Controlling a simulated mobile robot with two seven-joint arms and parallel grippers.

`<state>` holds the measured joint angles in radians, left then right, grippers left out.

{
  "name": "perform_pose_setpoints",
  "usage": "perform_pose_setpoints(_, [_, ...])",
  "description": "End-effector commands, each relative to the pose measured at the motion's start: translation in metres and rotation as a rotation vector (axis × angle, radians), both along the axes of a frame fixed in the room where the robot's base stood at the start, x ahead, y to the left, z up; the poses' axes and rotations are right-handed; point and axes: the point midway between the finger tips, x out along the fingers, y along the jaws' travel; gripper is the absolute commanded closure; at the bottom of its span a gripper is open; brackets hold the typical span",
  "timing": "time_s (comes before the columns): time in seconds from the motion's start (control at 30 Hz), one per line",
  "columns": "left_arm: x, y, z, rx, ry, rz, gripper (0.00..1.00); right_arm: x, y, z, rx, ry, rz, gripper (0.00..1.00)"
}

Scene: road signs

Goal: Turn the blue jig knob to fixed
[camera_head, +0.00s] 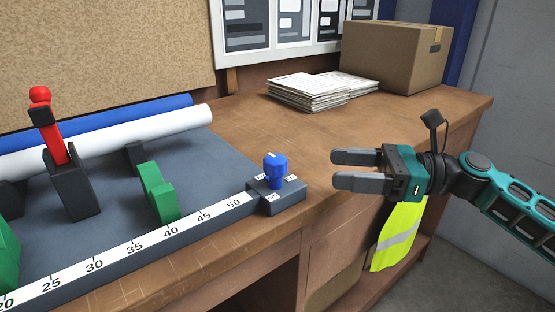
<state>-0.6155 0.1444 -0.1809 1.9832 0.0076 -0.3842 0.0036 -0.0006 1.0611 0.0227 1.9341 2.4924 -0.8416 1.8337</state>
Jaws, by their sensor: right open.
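The blue jig knob (275,168) stands upright on a dark grey block (279,200) at the right end of the white ruler (150,245). A small pale mark shows on its top. Small white labels sit around its base, too small to read. My right gripper (335,170) is to the right of the knob, apart from it, open and empty, with its fingers pointing left. My left gripper is out of view.
A red-handled lever (53,140), a green block (160,192) and white and blue rolls (130,130) are on the left. Papers (310,91) and a cardboard box (397,58) stand at the back. A yellow vest (398,235) hangs below the bench edge. Bare wood (270,125) lies behind the knob.

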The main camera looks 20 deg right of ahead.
Motion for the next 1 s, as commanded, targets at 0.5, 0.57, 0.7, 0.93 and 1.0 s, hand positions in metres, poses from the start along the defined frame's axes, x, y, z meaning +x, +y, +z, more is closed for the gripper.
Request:
perform_pose_setpoints(0.5, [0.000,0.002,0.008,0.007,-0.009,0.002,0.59,0.033,0.070,0.003,0.000,-0.007,0.000,0.36])
perform_pose_setpoints(0.57, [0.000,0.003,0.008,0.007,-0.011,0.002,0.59,0.037,0.078,0.002,0.001,-0.006,0.000,0.36])
perform_pose_setpoints(0.7, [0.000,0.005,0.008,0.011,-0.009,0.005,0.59,0.044,0.094,0.001,0.000,-0.005,-0.001,0.36])
perform_pose_setpoints(0.93, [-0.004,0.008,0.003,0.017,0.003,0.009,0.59,0.050,0.107,0.000,-0.002,-0.005,-0.001,0.36])
perform_pose_setpoints(1.0, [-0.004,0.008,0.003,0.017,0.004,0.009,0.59,0.050,0.107,0.000,-0.003,-0.003,-0.002,0.36])
